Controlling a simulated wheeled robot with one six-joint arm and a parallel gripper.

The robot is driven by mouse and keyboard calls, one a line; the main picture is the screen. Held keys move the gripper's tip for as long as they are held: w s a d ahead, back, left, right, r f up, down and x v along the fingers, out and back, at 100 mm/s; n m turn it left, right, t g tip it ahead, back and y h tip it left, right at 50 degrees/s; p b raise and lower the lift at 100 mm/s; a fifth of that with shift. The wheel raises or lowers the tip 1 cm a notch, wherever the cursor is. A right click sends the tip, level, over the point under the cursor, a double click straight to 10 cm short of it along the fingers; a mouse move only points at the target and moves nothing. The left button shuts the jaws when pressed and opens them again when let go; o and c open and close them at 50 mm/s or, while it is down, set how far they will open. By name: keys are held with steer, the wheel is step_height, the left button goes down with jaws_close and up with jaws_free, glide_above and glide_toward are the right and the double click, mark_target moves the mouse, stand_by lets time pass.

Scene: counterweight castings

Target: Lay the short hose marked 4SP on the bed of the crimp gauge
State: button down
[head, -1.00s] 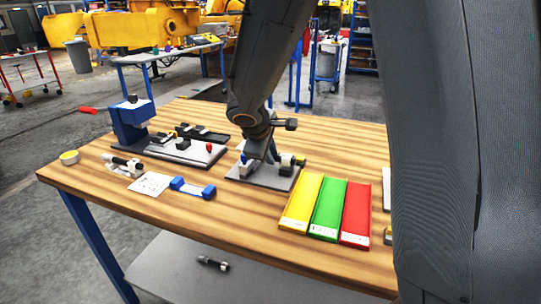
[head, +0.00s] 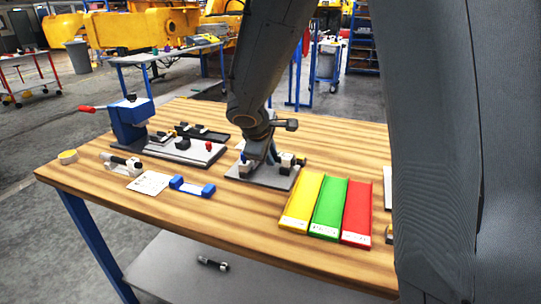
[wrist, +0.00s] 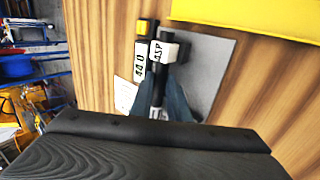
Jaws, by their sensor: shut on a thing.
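My gripper (wrist: 160,84) is shut on a short black hose (wrist: 157,94) with a white end marked 4SP. The gripper also shows in the head view (head: 265,160), low over a grey plate (head: 240,178) on the wooden bench. The plate also lies under the hose in the wrist view (wrist: 213,60). A piece marked 44.0 (wrist: 139,64), with a yellow end, is right beside the hose. I cannot tell for sure whether the hose touches the plate. The crimp gauge is not labelled in view; the grey plate with its small blocks may be it.
Yellow (head: 301,203), green (head: 328,208) and red (head: 357,213) trays lie right of the plate. A blue press (head: 131,120) stands at the back left. A blue holder (head: 191,187), a white card (head: 149,183) and another hose (head: 120,163) lie left. The front middle of the bench is clear.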

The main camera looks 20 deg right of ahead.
steer(key=shift+f+b, duration=0.35)
steer(key=c, duration=1.6)
jaws_free()
step_height(320, 180, up, 7)
steer(key=p, duration=0.5)
steer(key=shift+p, duration=0.3)
steer(key=shift+s, duration=0.1)
